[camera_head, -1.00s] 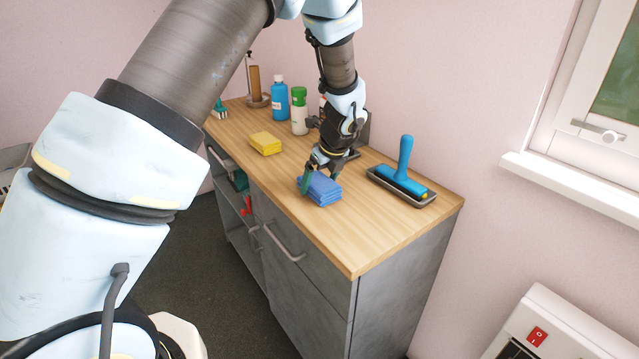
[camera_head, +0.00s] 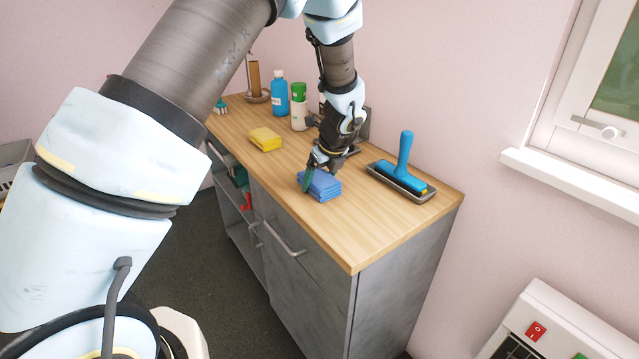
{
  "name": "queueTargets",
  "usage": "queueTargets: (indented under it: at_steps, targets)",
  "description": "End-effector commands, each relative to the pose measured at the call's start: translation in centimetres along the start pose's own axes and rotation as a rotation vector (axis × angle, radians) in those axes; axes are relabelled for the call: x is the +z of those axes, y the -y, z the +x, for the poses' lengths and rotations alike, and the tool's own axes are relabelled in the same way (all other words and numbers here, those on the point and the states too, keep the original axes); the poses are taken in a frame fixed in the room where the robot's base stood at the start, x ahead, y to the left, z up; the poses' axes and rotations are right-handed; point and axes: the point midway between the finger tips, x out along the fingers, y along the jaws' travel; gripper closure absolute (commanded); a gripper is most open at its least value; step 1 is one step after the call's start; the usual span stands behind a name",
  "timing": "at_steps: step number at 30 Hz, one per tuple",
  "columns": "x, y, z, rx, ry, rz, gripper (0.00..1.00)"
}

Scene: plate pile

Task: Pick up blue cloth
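The blue cloth (camera_head: 324,188) is a folded stack lying on the wooden top of the cabinet (camera_head: 380,225), near its front edge. My gripper (camera_head: 318,176) points down right at the cloth, with a green fingertip at the cloth's left side. The other fingertip is hidden behind the gripper body and the cloth. I cannot tell whether the fingers are closed on the cloth. The cloth appears to rest on the cabinet top.
A yellow cloth or sponge (camera_head: 265,139) lies to the left. A blue bottle (camera_head: 279,98) and a green-capped white bottle (camera_head: 299,108) stand at the back. A blue-handled tool (camera_head: 405,160) sits in a dark tray (camera_head: 385,176) to the right. The front right top is clear.

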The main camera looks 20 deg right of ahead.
Motion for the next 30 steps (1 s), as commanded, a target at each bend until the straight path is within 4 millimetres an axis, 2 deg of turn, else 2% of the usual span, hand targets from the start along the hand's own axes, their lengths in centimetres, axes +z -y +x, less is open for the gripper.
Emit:
queueTargets:
  at_steps: [1, 12, 18, 22, 30]
  targets:
    - [0.0, 0.0, 0.0, 0.000, 0.000, 0.000, 0.30]
    - [0.0, 0.0, 0.0, 0.000, 0.000, 0.000, 0.70]
    - [0.0, 0.0, -0.1, 0.000, 0.000, 0.000, 0.70]
    - [0.4, 0.0, -0.8, -0.001, 0.000, -0.004, 0.70]
    - [2.4, 0.0, -5.5, -0.004, 0.001, -0.005, 0.70]
